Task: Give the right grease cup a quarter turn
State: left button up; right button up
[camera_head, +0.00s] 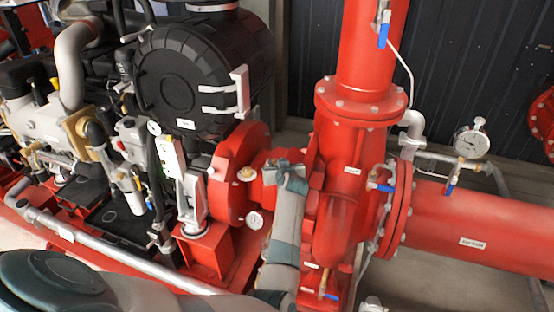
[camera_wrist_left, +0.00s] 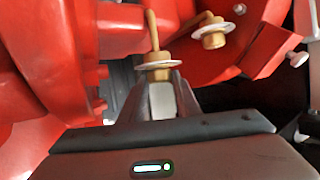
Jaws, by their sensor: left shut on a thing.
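The right grease cup, a small brass cup with a pale disc and a thin stem, shows in the left wrist view (camera_wrist_left: 158,72) at the fingertips of my left gripper (camera_wrist_left: 160,84). The gripper is shut on it. In the head view my left gripper (camera_head: 285,166) is at the red bearing housing, and hides this cup. The other grease cup (camera_head: 245,174) stands free to its left on the housing. It also shows in the left wrist view (camera_wrist_left: 212,38), to the right of the held cup and apart from the gripper. My right gripper is in neither view.
The red pump casing (camera_head: 335,225) and upright pipe (camera_head: 368,50) stand close to the right of my left gripper. The black engine housing (camera_head: 185,80) is at the upper left. Blue-handled valves (camera_head: 380,187) stick out on the right.

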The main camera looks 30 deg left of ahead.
pick_arm(q)
jog(key=m+h+p, duration=0.1)
jog(key=p, duration=0.1)
jog(key=m+t+h+p, duration=0.1)
jog(key=p, duration=0.2)
jog(key=a+m+t+h+p, duration=0.1)
jog(key=p, duration=0.1)
jog(key=shift+s+r+m+h, duration=0.2)
jog(key=shift+r+m+h, duration=0.15)
jog(key=shift+m+h, duration=0.05)
jog(key=shift+f+m+t+h+p, duration=0.15)
jog(key=shift+m+t+h+p, duration=0.35)
jog(key=shift+p, duration=0.2)
jog(key=shift+f+m+h+p, duration=0.1)
jog(key=shift+m+h+p, duration=0.2)
jog(key=shift+m+h, duration=0.25)
jog(key=shift+t+h, duration=0.25)
jog(key=shift+t, duration=0.05)
jog(key=shift+m, duration=0.25)
jog(key=o, duration=1)
jog(key=shift+o, duration=0.2)
jog(key=shift+f, duration=0.1)
jog(key=shift+s, duration=0.2)
